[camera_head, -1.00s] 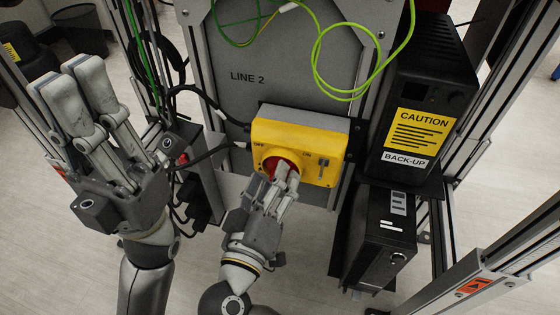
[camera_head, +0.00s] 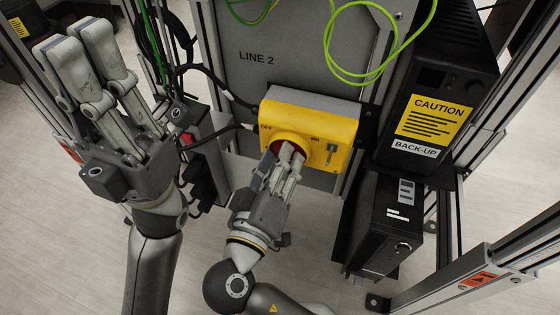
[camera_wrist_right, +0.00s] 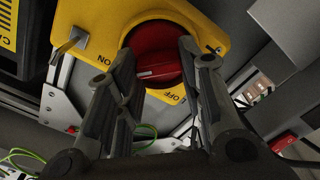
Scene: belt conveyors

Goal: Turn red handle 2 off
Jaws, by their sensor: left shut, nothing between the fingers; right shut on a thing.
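The round red handle (camera_wrist_right: 155,52) sits on a yellow switch box (camera_head: 330,122) below the "LINE 2" panel; ON and OFF labels show around it in the right wrist view. A pale mark lies on the handle's lower part, between the two labels. My right gripper (camera_head: 290,153) is shut on the red handle, its fingers on either side of it, and hides most of it in the head view. My left gripper (camera_head: 88,38) is raised at the left with its fingers pointing up, shut and empty, away from the box.
A small metal lever (camera_wrist_right: 72,40) is on the yellow box beside the handle. A black back-up unit (camera_head: 432,75) with a caution label stands at right, above another black box (camera_head: 385,225). Green cables (camera_head: 338,65) hang over the panel. Metal frame posts flank both sides.

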